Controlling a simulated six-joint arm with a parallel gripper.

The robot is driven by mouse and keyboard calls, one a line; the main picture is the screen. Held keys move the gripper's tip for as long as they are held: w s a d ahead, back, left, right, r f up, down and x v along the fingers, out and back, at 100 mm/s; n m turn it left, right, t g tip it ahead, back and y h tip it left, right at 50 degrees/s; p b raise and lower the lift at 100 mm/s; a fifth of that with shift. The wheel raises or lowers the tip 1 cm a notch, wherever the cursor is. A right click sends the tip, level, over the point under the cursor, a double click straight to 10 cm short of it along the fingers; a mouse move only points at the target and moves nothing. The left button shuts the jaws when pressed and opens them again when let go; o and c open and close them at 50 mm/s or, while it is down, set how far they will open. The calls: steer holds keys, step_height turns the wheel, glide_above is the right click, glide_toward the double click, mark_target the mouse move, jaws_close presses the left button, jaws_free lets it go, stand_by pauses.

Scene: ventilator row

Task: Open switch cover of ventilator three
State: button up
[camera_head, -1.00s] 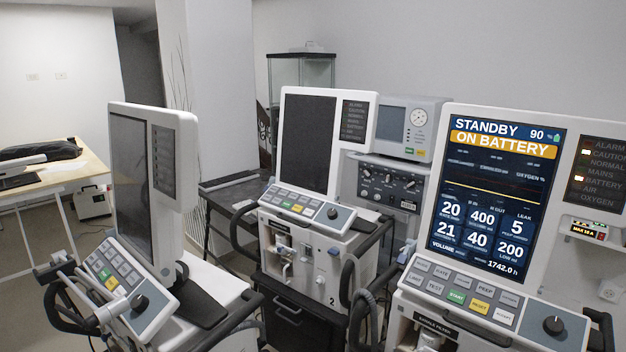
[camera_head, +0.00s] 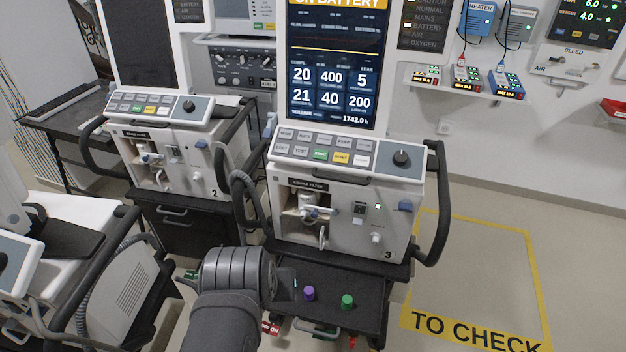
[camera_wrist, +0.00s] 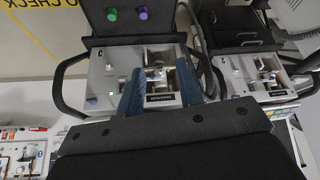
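Ventilator three (camera_head: 340,225) stands in the middle of the head view, marked 3 at its lower right, with its screen lit. On its front panel is a small dark switch-like part (camera_head: 359,210), with a green-lit piece beside it. I cannot tell whether this part is the switch cover or how its lid stands. My gripper (camera_head: 286,284) is low in front of the machine, over its lower shelf, apart from the panel. In the wrist view, ventilator three (camera_wrist: 105,88) appears upside down, and my gripper's two blue fingers (camera_wrist: 160,72) are spread with nothing seen held.
Ventilator two (camera_head: 165,160) stands to the left. Purple (camera_head: 309,293) and green (camera_head: 347,301) knobs stand on the shelf (camera_head: 325,310) near my gripper. Hoses and handles flank the panel. The yellow-taped floor area (camera_head: 470,270) at right is clear.

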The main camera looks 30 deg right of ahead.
steer(key=w+d+f+m+t+h, duration=0.1)
steer(key=w+d+f+m+t, duration=0.1)
steer(key=w+d+f+m, duration=0.6)
steer(key=w+d+f+m+t+h, duration=0.1)
steer(key=w+m+h, duration=0.1)
steer(key=w+m, duration=0.8)
steer(key=w+d+f+m+h, duration=0.25)
steer(key=d+f+h, duration=0.2)
steer(key=f, duration=0.25)
steer(key=s+d+f+m+g+h, duration=0.1)
steer(key=s+d+f+m+h, duration=0.1)
steer(key=s+f+m+h, duration=0.15)
steer(key=m+h, duration=0.3)
glide_toward(359, 213)
steer(key=w+d+f, duration=0.1)
steer(key=d+f, duration=0.1)
steer(key=d, duration=0.4)
steer(key=shift+w+f, duration=0.35)
steer(key=shift+f, duration=0.05)
jaws_close()
